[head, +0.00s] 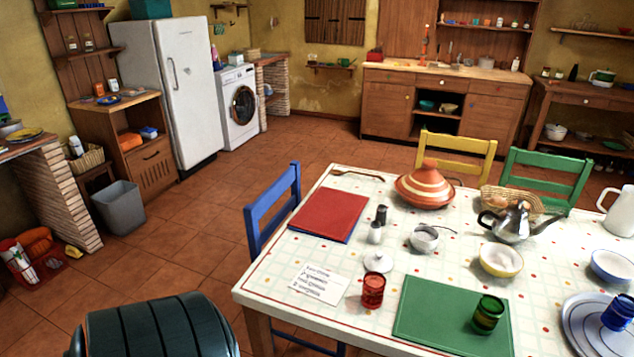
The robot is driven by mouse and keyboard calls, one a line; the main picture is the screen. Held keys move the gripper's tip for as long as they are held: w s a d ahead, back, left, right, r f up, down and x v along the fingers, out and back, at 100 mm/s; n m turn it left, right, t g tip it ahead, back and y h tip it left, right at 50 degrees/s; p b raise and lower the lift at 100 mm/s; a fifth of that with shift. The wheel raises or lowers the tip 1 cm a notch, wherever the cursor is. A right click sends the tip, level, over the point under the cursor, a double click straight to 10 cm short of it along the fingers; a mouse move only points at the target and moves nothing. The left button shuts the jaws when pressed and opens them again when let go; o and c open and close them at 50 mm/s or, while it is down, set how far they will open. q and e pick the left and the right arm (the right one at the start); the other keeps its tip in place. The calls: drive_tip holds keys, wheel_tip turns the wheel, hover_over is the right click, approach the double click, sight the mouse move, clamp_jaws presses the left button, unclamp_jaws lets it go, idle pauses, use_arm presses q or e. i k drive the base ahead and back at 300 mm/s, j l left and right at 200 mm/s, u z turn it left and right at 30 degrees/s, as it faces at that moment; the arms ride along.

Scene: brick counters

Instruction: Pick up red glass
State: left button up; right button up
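The red glass (373,291) stands upright on the table (262,283) near its front edge. It is between a handwritten note (319,283) on its left and a green placemat (425,312) on its right. A small white lidded pot (378,262) stands just behind it. A green glass (488,314) stands on the green placemat. Neither of my grippers is in the head view.
A red placemat (328,214), shakers (375,233), a metal pot (424,239), a striped tagine (426,187), a teapot (513,222) and a yellow bowl (501,261) crowd the table. A blue chair (272,205) stands at its left side. Floor left of it is open.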

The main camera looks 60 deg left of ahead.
sight(374, 283)
drive_tip(key=i+u, duration=0.15)
drive_tip(key=u, duration=0.35)
drive_tip(key=i+u, duration=0.1)
drive_tip(key=u, duration=0.4)
drive_tip(key=i+l+u, duration=0.1)
drive_tip(key=u, duration=0.35)
drive_tip(key=i+l+u, duration=0.1)
drive_tip(key=u, duration=0.4)
drive_tip(key=l, duration=0.1)
